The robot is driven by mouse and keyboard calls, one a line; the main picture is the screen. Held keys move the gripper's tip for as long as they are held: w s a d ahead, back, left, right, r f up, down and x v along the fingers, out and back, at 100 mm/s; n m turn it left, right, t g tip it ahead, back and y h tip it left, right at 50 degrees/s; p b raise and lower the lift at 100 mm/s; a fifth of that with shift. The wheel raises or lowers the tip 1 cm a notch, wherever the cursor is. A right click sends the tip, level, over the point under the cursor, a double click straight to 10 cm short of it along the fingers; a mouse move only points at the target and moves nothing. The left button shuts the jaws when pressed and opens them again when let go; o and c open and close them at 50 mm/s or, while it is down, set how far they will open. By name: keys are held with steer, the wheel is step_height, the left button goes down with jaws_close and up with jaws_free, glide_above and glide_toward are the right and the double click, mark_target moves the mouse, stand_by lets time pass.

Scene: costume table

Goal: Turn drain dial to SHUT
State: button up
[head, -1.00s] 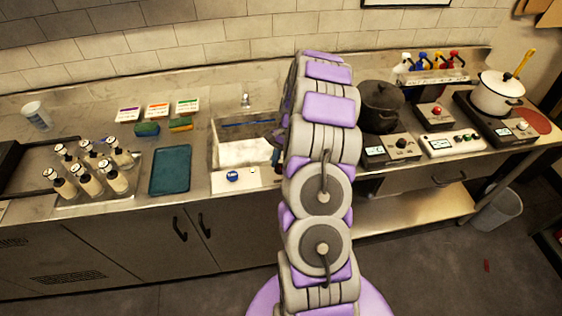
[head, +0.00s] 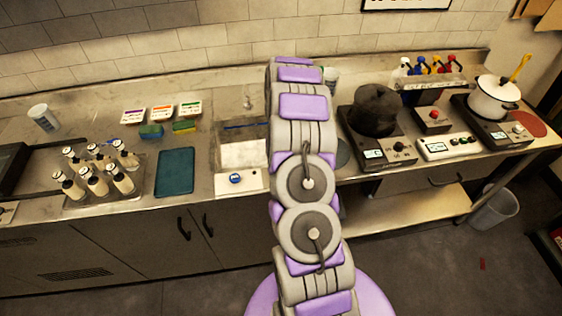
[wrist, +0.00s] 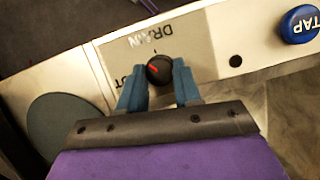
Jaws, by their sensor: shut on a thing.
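The drain dial (wrist: 160,69) is a small round black knob with a red pointer line, on a pale panel beside the upside-down word DRAIN. The red line points left in the wrist view, towards a label partly covered by a finger; only its last letters show. My gripper (wrist: 158,74) has its blue fingers on both sides of the dial and is shut on it. In the head view my arm hides the dial and the gripper.
A blue TAP button (wrist: 299,24) sits on the same panel; it also shows by the sink (head: 235,179). A grey-green disc (wrist: 68,128) lies beside the panel.

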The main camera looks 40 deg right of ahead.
steer(key=n+h+p, duration=0.1)
steer(key=n, duration=0.1)
steer(key=n+h+p, duration=0.1)
steer(key=n, duration=0.2)
steer(key=shift+w+a+r+n+g, duration=0.2)
steer(key=shift+n+g, duration=0.1)
steer(key=shift+g, duration=0.1)
steer(key=shift+f+n+h+p, duration=0.1)
steer(key=shift+n+h+p, duration=0.45)
steer(key=shift+n, duration=0.6)
steer(key=shift+n+h+p, duration=0.35)
steer(key=shift+n+p, duration=0.3)
steer(key=shift+n, duration=0.5)
steer(key=shift+a, duration=0.1)
steer(key=o, duration=1)
steer(key=shift+s+f, duration=0.1)
steer(key=shift+o, duration=0.2)
steer(key=p+v, duration=0.1)
steer(key=v, duration=1.6)
